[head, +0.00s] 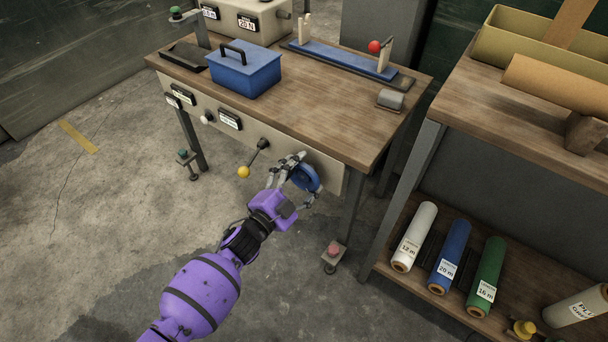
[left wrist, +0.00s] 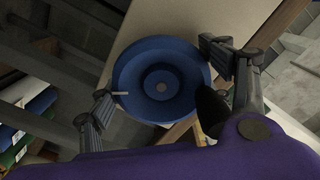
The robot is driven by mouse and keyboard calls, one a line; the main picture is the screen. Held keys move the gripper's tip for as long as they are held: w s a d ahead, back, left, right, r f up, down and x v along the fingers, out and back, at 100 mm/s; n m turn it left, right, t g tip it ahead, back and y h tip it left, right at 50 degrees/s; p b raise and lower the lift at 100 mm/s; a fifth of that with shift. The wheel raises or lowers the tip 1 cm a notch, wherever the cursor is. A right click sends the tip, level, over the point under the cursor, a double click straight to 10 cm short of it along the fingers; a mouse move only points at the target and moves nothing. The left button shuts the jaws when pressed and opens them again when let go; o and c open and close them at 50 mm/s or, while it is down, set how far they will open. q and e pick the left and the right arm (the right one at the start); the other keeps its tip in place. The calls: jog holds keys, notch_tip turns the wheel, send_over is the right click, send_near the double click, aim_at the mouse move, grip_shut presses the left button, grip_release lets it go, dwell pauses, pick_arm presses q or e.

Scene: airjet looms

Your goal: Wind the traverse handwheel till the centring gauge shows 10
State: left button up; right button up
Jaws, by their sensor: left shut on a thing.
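The blue traverse handwheel (head: 305,178) is mounted on the front panel of the wooden bench, below its right part. My left gripper (head: 297,180) is at the wheel, shut on its rim. In the left wrist view the wheel (left wrist: 161,80) faces the camera, with one finger of my left gripper (left wrist: 160,85) on each side of it. Small displays (head: 230,120) sit on the front panel; their readings are too small to tell, and I cannot tell which is the centring gauge. My right gripper is not in view.
A lever with a yellow knob (head: 244,171) sticks out just left of the wheel. A blue box (head: 243,70) stands on the bench (head: 300,115). A shelf (head: 400,270) at right holds several rolls. A red button on a stand (head: 333,251) is below the wheel.

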pick_arm(q)
jog(key=shift+d, duration=0.15)
jog(key=o, duration=1.1)
jog(key=shift+f, duration=0.1)
jog(key=v, duration=1.2)
